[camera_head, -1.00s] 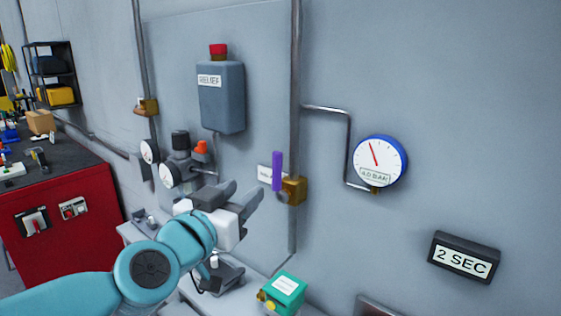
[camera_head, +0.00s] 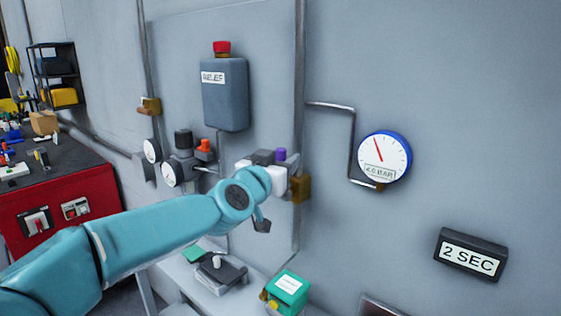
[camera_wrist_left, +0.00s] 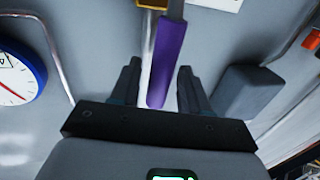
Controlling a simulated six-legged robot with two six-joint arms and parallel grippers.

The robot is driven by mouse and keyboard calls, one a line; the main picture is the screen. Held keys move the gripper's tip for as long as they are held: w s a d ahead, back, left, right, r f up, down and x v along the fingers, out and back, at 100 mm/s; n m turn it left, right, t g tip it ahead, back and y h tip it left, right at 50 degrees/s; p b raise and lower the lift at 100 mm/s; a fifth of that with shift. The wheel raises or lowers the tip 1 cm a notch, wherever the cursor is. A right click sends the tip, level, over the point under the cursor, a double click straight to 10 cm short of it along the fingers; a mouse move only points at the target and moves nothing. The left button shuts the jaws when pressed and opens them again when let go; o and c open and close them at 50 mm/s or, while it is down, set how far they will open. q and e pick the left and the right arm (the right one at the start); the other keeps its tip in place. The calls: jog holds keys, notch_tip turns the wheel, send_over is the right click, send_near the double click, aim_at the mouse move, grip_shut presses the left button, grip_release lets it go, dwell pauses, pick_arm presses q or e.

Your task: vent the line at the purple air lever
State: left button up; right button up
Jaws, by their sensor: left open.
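The purple air lever (camera_head: 281,155) shows only as a small tip above my left gripper in the head view. In the left wrist view the lever (camera_wrist_left: 167,62) hangs from a brass fitting at the top edge, and its free end lies between the two open fingers. My left gripper (camera_wrist_left: 157,92) is open around the lever, with a gap visible on each side. In the head view my left gripper (camera_head: 266,168) covers most of the lever, beside the brass valve body (camera_head: 301,188) on the vertical pipe. My right gripper is not in view.
A blue-rimmed gauge (camera_head: 384,159) hangs right of the pipe (camera_head: 299,90). A grey relief box (camera_head: 225,97) with a red top is above left. A regulator with small gauges (camera_head: 182,163) sits left of my gripper. A green box (camera_head: 287,291) is below, and a "2 SEC" sign (camera_head: 470,256) at right.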

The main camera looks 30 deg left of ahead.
pick_arm(q)
jog(key=shift+d, duration=0.1)
grip_shut()
jog(key=shift+d, duration=0.1)
jog(key=d+f+m+t+h+b, duration=0.3)
jog(key=d+f+m+b, duration=0.5)
jog(key=m+b, duration=0.9)
jog(key=shift+s+d+f+m+h, duration=0.15)
jog(key=shift+s+f+m+h, duration=0.5)
jog(key=shift+m, duration=1.15)
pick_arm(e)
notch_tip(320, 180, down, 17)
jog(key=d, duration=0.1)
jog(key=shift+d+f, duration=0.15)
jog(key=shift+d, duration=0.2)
pick_arm(q)
jog(key=shift+w+r, duration=0.15)
jog(key=shift+w, duration=0.1)
